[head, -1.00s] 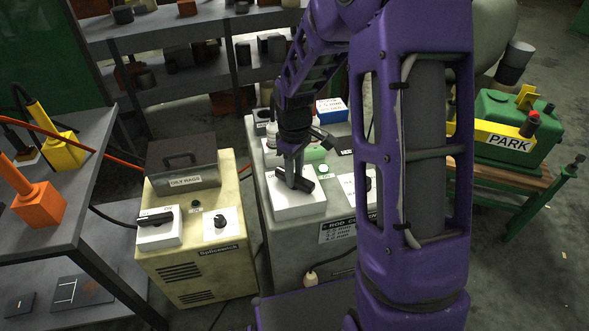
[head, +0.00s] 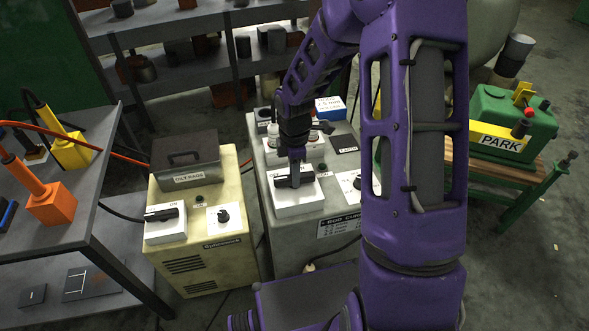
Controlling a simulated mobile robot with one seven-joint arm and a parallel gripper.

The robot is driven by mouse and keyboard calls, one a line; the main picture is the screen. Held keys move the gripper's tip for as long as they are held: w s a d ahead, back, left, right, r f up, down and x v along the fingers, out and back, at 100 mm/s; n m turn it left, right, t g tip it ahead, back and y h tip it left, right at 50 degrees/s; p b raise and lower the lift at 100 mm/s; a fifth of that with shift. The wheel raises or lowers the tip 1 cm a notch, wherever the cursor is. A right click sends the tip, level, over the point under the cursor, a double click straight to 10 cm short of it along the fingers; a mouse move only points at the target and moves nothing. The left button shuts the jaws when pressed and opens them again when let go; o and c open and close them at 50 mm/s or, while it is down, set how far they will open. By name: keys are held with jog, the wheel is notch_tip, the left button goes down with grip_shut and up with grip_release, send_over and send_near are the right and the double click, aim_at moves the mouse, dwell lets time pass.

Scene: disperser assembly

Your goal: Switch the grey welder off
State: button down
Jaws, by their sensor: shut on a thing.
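The grey welder (head: 282,248) stands in the middle of the head view. On its top is a white switch box (head: 298,202) with a black rotary handle (head: 283,181). My gripper (head: 296,181) points down and is shut on this handle, hiding its middle. The handle lies nearly level across the box. The small round lamp (head: 322,167) behind the box looks dark.
A cream welder (head: 205,262) with a similar black switch handle (head: 162,214) and an oily-rags box (head: 186,162) stands close on the left. A grey table (head: 85,218) with orange and yellow tools is further left. A green PARK machine (head: 488,158) is at right.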

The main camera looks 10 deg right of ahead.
jog(key=shift+n, duration=0.4)
jog(key=c, duration=0.6)
grip_release()
jog(key=shift+r, duration=0.1)
notch_tip(320, 180, up, 17)
jog(key=p, duration=0.2)
jog(key=shift+r, duration=0.15)
